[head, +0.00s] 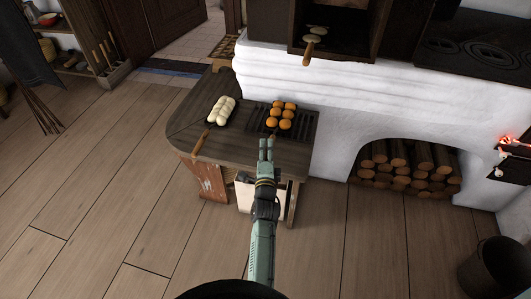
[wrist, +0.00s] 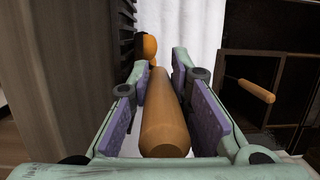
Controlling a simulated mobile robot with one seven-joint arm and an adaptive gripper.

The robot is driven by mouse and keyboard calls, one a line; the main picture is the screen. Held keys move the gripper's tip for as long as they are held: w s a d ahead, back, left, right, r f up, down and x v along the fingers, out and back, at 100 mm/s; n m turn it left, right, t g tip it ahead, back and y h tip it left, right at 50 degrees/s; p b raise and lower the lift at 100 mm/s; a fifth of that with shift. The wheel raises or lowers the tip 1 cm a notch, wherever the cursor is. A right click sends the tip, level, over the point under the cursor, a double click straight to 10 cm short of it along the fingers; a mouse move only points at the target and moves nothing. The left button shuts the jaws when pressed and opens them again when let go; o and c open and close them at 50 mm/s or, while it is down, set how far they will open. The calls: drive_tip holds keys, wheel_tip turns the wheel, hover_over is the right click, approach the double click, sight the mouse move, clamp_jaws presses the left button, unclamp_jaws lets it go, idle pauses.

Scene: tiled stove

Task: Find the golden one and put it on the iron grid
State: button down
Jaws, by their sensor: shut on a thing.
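Several golden-orange buns (head: 281,115) sit clustered over the dark slatted iron grid (head: 309,128) on the wooden table. Part of one orange bun (wrist: 149,46) shows past the fingers in the wrist view, beside dark slats (wrist: 127,40). My gripper (head: 266,143) is at the near edge of the grid, just below the buns. In the wrist view its purple pads are shut on a brown wooden handle (wrist: 165,120). The handle lines up with the buns; its join to their pan is hidden. I cannot tell whether the pan touches the grid.
Pale braided dough (head: 221,110) lies left on the table, on a dark pan with a wooden handle (head: 199,145). Another handled pan (head: 309,50) with pale pieces is in the oven opening. The white stove (head: 340,95) stands behind and right. Floor around the table is clear.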

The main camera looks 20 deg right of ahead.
drive_tip(key=shift+f, duration=0.3)
drive_tip(key=shift+f+b, duration=0.25)
drive_tip(key=shift+b, duration=0.1)
idle(0.7)
drive_tip(key=c, duration=1.4)
unclamp_jaws()
drive_tip(key=shift+f, duration=0.2)
drive_tip(key=v, duration=0.7)
drive_tip(key=shift+s, duration=0.25)
drive_tip(key=shift+a, duration=0.1)
